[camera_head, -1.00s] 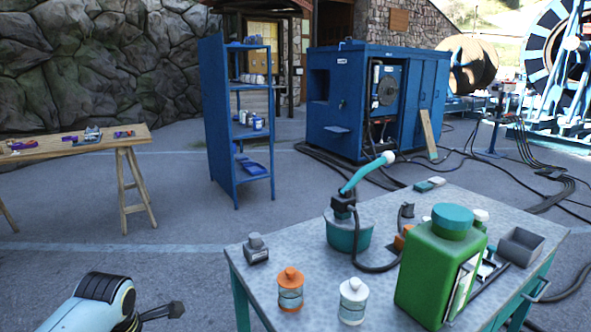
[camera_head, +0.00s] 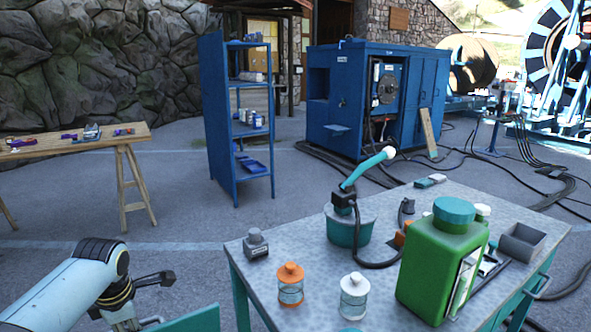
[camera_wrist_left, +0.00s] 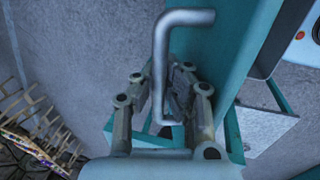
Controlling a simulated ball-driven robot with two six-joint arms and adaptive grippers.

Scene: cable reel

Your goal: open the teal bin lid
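A teal panel, which looks like the bin lid (camera_head: 192,320), rises into the bottom edge of the head view, left of the metal table. In the left wrist view the teal lid (camera_wrist_left: 232,45) carries a bent grey metal handle (camera_wrist_left: 161,50). My left gripper (camera_wrist_left: 172,85) has its two fingers closed in around the handle bar, one on each side. In the head view my left arm reaches down to the handle at the bottom edge, and the fingers are mostly cut off there. The bin's body is hidden below the head view. My right gripper is not in view.
A metal-topped table (camera_head: 320,318) stands right of the lid. It holds a green canister (camera_head: 432,270), an orange-capped jar (camera_head: 290,284), a white-capped jar (camera_head: 354,297) and a teal-based lamp (camera_head: 350,228). Open pavement lies beyond the arm, before the blue shelf (camera_head: 222,120).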

